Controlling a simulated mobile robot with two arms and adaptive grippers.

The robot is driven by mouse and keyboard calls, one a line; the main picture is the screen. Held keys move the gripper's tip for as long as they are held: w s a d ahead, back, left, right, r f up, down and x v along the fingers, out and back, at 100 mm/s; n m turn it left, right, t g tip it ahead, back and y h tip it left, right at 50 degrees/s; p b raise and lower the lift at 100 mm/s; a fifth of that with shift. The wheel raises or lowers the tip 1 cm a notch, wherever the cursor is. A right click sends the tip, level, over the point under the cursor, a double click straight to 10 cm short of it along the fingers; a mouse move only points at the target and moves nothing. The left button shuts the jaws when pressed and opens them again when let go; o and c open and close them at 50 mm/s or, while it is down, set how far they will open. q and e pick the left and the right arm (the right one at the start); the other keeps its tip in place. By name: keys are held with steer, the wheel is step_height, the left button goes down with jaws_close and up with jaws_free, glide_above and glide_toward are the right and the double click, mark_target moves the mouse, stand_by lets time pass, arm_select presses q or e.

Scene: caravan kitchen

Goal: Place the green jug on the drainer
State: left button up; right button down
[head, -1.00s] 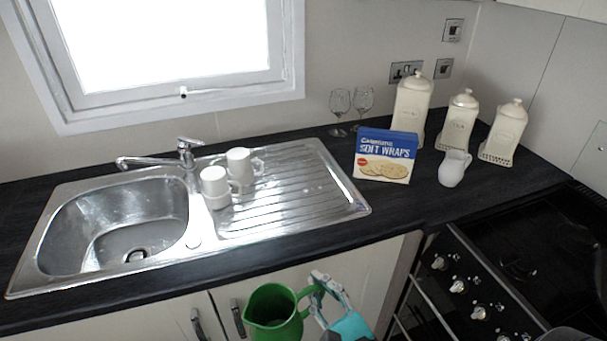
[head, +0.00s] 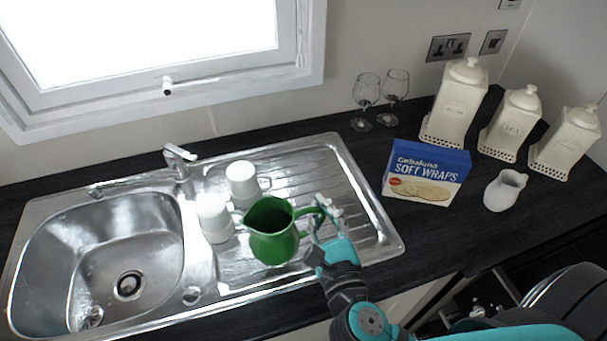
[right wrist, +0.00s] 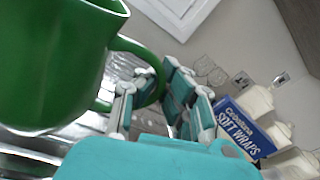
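The green jug (head: 272,246) appears over the front part of the drainer (head: 345,180), roughly upright. I cannot tell whether its base touches the metal. My right gripper (head: 320,217) is at the jug's right side with its fingers around the handle. In the right wrist view the jug (right wrist: 50,62) fills the upper left, and its handle passes between the fingers of the gripper (right wrist: 150,90). The gripper hides part of the handle. My left gripper is not in view.
Two white mugs (head: 213,218) (head: 242,180) stand on the drainer's left side, close behind the jug. The sink bowl (head: 100,250) is left. A soft wraps box (head: 427,173), a white jug (head: 505,190), two glasses (head: 366,92) and canisters (head: 457,105) stand right. The drainer's right side is clear.

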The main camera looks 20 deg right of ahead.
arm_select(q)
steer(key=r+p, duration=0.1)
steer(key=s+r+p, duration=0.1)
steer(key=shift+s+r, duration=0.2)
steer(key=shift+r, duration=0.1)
arm_select(e)
steer(key=w+d+f, duration=0.4)
steer(key=w+d, duration=0.5)
steer(key=w, duration=0.2)
steer(key=shift+w+d+f, duration=0.2)
steer(key=shift+d+f, duration=0.05)
steer(key=shift+f, duration=0.1)
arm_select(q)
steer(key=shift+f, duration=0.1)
arm_select(e)
steer(key=shift+f, duration=0.15)
steer(key=c, duration=1.5)
jaws_free()
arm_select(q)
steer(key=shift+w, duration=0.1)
